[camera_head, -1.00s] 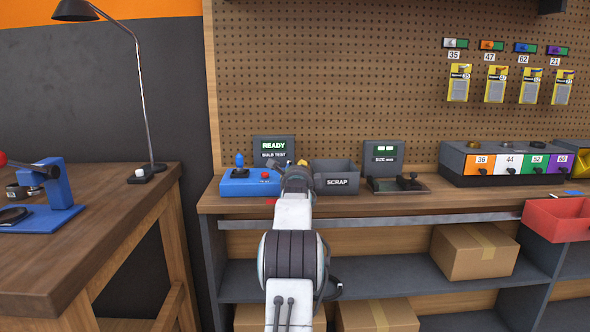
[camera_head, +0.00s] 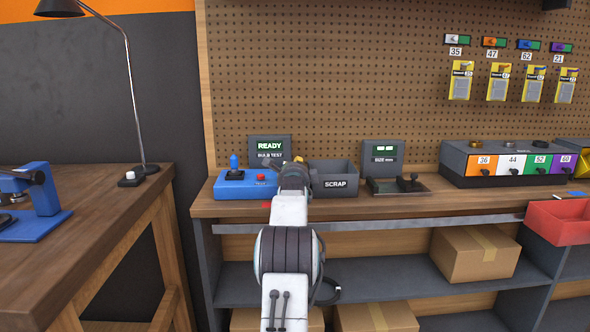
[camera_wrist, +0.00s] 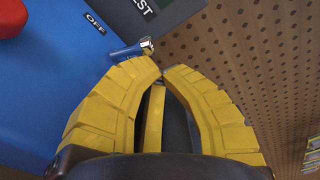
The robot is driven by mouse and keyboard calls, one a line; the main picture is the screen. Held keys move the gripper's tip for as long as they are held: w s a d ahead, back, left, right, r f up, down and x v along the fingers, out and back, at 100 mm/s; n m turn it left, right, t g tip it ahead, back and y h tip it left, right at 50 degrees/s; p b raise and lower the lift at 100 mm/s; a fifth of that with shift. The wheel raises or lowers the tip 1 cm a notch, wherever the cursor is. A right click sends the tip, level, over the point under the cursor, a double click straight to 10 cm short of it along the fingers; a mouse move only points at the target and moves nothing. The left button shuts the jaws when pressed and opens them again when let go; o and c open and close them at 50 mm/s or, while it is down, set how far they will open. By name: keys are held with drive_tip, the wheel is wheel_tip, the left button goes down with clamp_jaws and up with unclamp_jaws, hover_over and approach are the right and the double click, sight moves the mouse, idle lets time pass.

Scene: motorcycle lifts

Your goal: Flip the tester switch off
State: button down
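The tester is a blue box (camera_head: 228,188) on the bench, with a dark screen (camera_head: 269,147) reading READY and BULB TEST. A blue bulb-like piece (camera_head: 234,162) stands in a black socket on its top, and a red button (camera_head: 261,177) sits on it. My gripper (camera_head: 297,162) is over the tester's right end. In the wrist view, my yellow fingers (camera_wrist: 162,72) meet at the tips, with nothing between them.
A grey SCRAP bin (camera_head: 334,172) stands right of the tester, then a size gauge (camera_head: 383,155). A drawer unit (camera_head: 455,163) and a red tray (camera_head: 552,222) are farther right. A wooden table (camera_head: 95,215) with a lamp (camera_head: 128,80) is at left.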

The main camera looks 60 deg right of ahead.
drive_tip(key=n, duration=0.2)
drive_tip(key=r+n, duration=0.1)
drive_tip(key=shift+w+a+b, duration=0.25)
drive_tip(key=shift+w+b, duration=0.1)
drive_tip(key=n, duration=0.2)
drive_tip(key=w+n, duration=0.1)
drive_tip(key=shift+a+r, duration=0.35)
drive_tip(key=shift+r, duration=0.05)
drive_tip(key=shift+s, duration=0.1)
